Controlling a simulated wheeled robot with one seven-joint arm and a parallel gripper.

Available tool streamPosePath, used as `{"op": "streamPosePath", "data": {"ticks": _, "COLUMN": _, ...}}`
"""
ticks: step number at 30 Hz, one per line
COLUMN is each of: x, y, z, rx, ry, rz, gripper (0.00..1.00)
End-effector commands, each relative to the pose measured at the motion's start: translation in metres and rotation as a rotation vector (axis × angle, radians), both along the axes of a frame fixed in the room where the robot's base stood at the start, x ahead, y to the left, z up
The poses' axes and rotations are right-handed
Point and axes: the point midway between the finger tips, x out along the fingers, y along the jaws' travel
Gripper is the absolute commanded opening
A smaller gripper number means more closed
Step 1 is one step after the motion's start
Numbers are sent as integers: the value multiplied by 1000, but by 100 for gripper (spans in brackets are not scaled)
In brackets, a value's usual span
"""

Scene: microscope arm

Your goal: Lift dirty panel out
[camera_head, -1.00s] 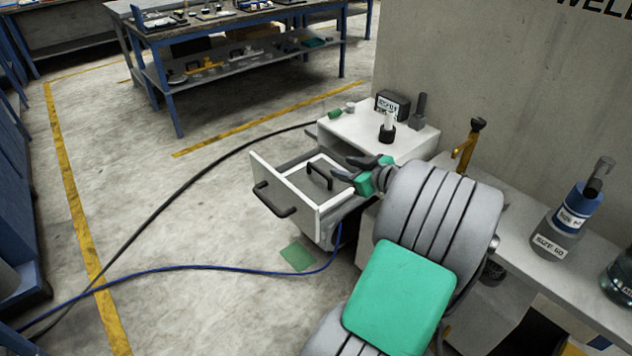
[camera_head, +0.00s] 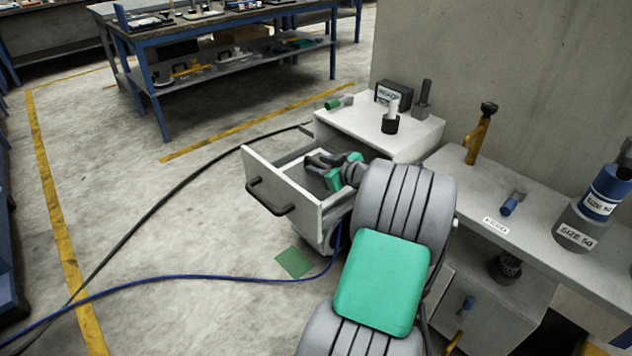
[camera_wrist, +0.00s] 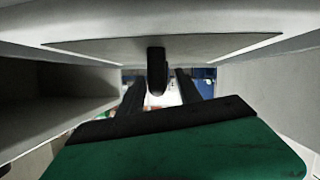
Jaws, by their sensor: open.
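In the head view, my gripper (camera_head: 324,163) reaches into the open drawer of the white cabinet. In the wrist view, the open fingers (camera_wrist: 160,82) point away from the camera, one on each side of a dark handle (camera_wrist: 157,66). The handle hangs from a pale flat panel (camera_wrist: 100,46) across the top of that view. Contact between fingers and handle cannot be told. In the head view, my gripper hides the handle and much of the panel. Dirt on the panel cannot be made out.
The drawer front (camera_head: 259,176) carries its own black handle (camera_head: 270,198). A dark block (camera_head: 392,96), a white-and-black part (camera_head: 391,117) and a green-ended part (camera_head: 338,102) stand on the cabinet top. A blue cable (camera_head: 200,277) and green sheet (camera_head: 294,262) lie on the floor.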

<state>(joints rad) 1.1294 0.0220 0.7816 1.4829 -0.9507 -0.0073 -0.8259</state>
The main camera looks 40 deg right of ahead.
Motion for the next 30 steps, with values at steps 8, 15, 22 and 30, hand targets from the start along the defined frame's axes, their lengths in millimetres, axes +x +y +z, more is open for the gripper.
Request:
{"op": "streamPosePath", "data": {"ticks": 8, "x": 8, "y": 1, "z": -2, "rx": 0, "ry": -1, "rz": 2, "gripper": 41}}
{"op": "streamPosePath", "data": {"ticks": 15, "x": 8, "y": 2, "z": -2, "rx": 0, "ry": 0, "rz": 5, "gripper": 22}}
{"op": "streamPosePath", "data": {"ticks": 22, "x": 8, "y": 2, "z": -2, "rx": 0, "ry": 0, "rz": 5, "gripper": 3}}
{"op": "streamPosePath", "data": {"ticks": 30, "x": 8, "y": 2, "z": -2, "rx": 0, "ry": 0, "rz": 5, "gripper": 0}}
